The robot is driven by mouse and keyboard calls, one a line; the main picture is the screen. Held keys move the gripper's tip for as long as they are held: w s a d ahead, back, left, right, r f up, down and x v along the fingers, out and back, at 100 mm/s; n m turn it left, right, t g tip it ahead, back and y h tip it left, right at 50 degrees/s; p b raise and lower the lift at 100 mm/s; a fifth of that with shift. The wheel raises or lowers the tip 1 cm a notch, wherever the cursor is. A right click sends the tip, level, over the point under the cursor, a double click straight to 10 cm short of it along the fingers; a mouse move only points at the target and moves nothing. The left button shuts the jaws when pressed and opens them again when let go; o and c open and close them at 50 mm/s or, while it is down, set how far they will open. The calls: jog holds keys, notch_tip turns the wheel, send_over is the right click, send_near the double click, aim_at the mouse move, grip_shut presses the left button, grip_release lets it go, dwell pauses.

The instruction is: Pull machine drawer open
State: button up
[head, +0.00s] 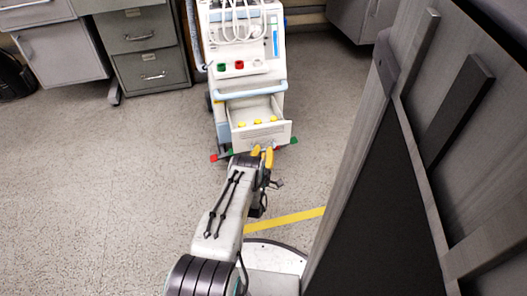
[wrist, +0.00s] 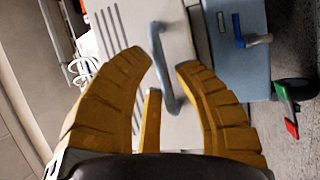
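The white medical machine (head: 246,55) stands on the floor at the top centre of the head view. Its drawer (head: 265,133) is pulled out, and several small yellow items (head: 258,122) lie inside. My gripper (head: 262,152) has yellow fingers and is just in front of the drawer's front panel. In the wrist view my gripper (wrist: 168,65) is open, its fingertips apart. The grey drawer handle (wrist: 157,43) passes between the fingertips across the pale panel. I cannot tell whether any finger touches the handle.
Grey drawer cabinets (head: 150,55) stand at the back left. A large dark panelled structure (head: 400,170) fills the right side, close to my arm. The machine's base has red and green feet (head: 214,158). The floor on the left (head: 90,190) is clear.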

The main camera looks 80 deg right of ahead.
aim_at(265, 129)
jog(key=shift+o, duration=1.4)
jog(key=o, duration=0.5)
notch_tip(265, 129, up, 7)
jog(key=shift+d+f, duration=0.1)
jog(key=shift+d, duration=0.05)
notch_tip(265, 129, up, 2)
jog(key=shift+r, duration=0.1)
jog(key=c, duration=0.5)
jog(key=shift+r, duration=0.55)
